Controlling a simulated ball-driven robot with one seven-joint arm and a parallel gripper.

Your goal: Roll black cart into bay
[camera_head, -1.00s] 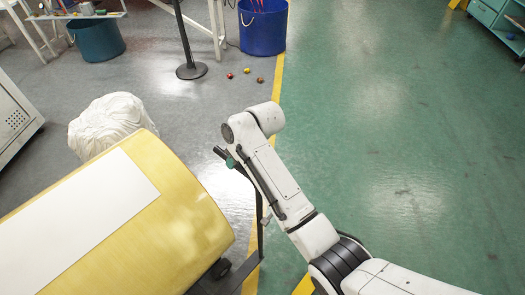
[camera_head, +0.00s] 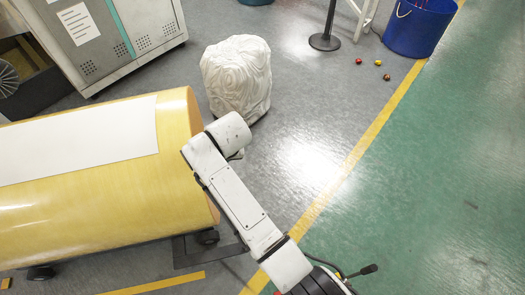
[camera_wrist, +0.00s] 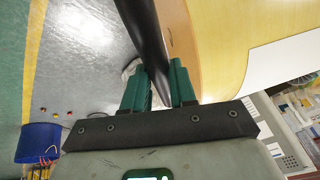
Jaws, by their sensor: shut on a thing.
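The black cart (camera_head: 192,252) carries a large yellow roll with a white sheet on it. Its low frame shows at the roll's right end, with dark wheels (camera_head: 207,237) on the floor. In the wrist view, the green fingers of my gripper (camera_wrist: 159,78) are shut on the cart's black handle bar (camera_wrist: 143,28), with the yellow roll (camera_wrist: 210,45) close beside them. In the head view my arm hides the fingers and the handle. Yellow floor marks (camera_head: 155,284) lie in front of the cart; I cannot tell which floor area is the bay.
A white wrapped bundle (camera_head: 236,75) stands behind the roll's right end. A grey cabinet (camera_head: 105,35) is at the back left. A black post base (camera_head: 325,42), small balls (camera_head: 378,62) and a blue bin (camera_head: 418,27) are farther back. The green floor (camera_head: 440,190) at right is clear.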

